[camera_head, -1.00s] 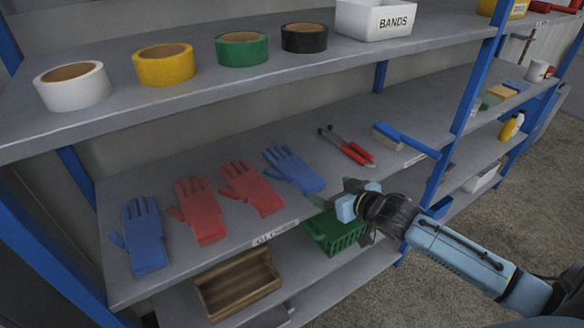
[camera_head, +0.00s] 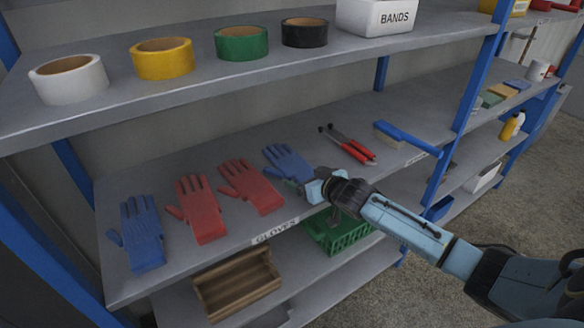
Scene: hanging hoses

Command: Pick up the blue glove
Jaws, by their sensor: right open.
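Two blue gloves lie flat on the middle shelf (camera_head: 345,182) in the head view. One blue glove (camera_head: 140,236) is at the left end. The other blue glove (camera_head: 287,162) lies to the right of two red gloves. My right gripper (camera_head: 300,187) is open at the cuff end of this right-hand blue glove and hides part of the cuff. I cannot tell whether the fingers touch it. My left gripper is not in view.
A red glove (camera_head: 199,209) and another red glove (camera_head: 252,186) lie between the blue ones. Red-handled pliers (camera_head: 350,147) and a blue brush (camera_head: 408,139) lie to the right. The upper shelf (camera_head: 110,110) with tape rolls overhangs behind. A green basket (camera_head: 340,235) and wooden box (camera_head: 238,284) sit below.

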